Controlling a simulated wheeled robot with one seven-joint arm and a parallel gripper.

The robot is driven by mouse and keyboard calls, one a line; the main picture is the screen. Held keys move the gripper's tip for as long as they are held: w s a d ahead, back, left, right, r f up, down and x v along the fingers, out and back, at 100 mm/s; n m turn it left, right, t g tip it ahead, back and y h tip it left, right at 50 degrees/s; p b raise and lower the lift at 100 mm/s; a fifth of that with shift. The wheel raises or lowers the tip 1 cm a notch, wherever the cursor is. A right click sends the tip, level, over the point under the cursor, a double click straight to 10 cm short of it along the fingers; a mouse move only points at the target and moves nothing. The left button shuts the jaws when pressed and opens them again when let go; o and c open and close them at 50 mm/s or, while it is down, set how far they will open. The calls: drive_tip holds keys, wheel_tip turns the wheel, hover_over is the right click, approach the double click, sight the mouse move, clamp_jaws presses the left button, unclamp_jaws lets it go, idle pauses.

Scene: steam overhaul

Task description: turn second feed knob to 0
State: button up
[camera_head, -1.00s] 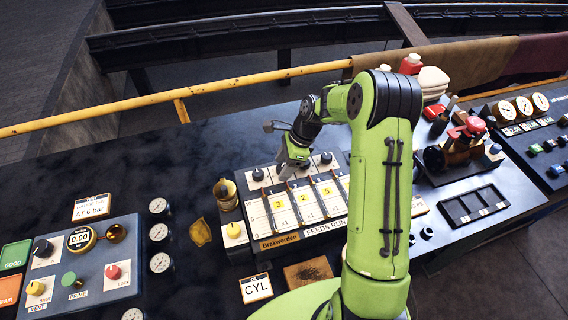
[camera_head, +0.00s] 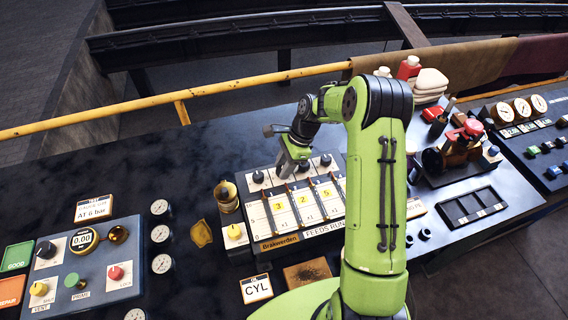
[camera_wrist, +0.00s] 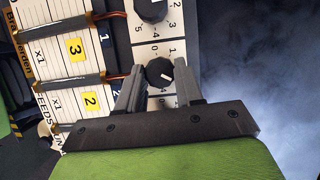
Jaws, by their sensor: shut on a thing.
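The Brakwerden feed panel (camera_head: 280,241) has white columns with yellow number tags and a row of black knobs along its far edge. The first knob (camera_head: 258,176), third knob (camera_head: 303,166) and fourth knob (camera_head: 326,160) show in the head view; my gripper (camera_head: 287,168) hides the second. In the wrist view, the second feed knob (camera_wrist: 158,72) sits between the fingers of my gripper (camera_wrist: 158,78), which is shut on it. Its white mark points to the lower right of that picture; I cannot tell at which numeral. A neighbouring knob (camera_wrist: 152,8) shows at the top edge.
A brass-topped oiler (camera_head: 226,196) and a yellow knob (camera_head: 235,231) stand left of the panel. Gauges (camera_head: 160,232) and a blue-grey control box (camera_head: 108,268) are farther left. A black tray (camera_head: 472,208) lies right. A yellow rail (camera_head: 225,90) runs behind the bench.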

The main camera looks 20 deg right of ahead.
drive_tip(key=n+g+p, duration=0.1)
drive_tip(key=n, duration=0.1)
drive_tip(key=shift+w+r+n, duration=0.1)
drive_tip(key=shift+w+n, duration=0.05)
drive_tip(key=shift+n, duration=0.25)
drive_tip(key=n+g, duration=0.1)
drive_tip(key=n, duration=0.2)
drive_tip(key=shift+w+a+n+h, duration=0.1)
drive_tip(key=shift+n+h, duration=0.3)
drive_tip(key=n+g+h, duration=0.1)
drive_tip(key=n, duration=0.5)
drive_tip(key=shift+w+a+g+h, duration=0.15)
drive_tip(key=shift+a+g+h, duration=0.05)
drive_tip(key=shift+g+h, duration=0.2)
drive_tip(key=n+h, duration=0.1)
drive_tip(key=n, duration=0.2)
drive_tip(key=n+h+b, duration=0.1)
drive_tip(key=n, duration=0.2)
drive_tip(key=shift+a+n+b, duration=0.2)
drive_tip(key=shift+n+b, duration=0.1)
drive_tip(key=n+h+b, duration=0.1)
drive_tip(key=n, duration=0.2)
drive_tip(key=n+h+b, duration=0.1)
drive_tip(key=n, duration=0.2)
drive_tip(key=shift+a+t+h, duration=0.15)
drive_tip(key=shift+t+h, duration=0.15)
drive_tip(key=shift+n, duration=0.4)
drive_tip(key=o, duration=1)
drive_tip(key=shift+o, duration=0.2)
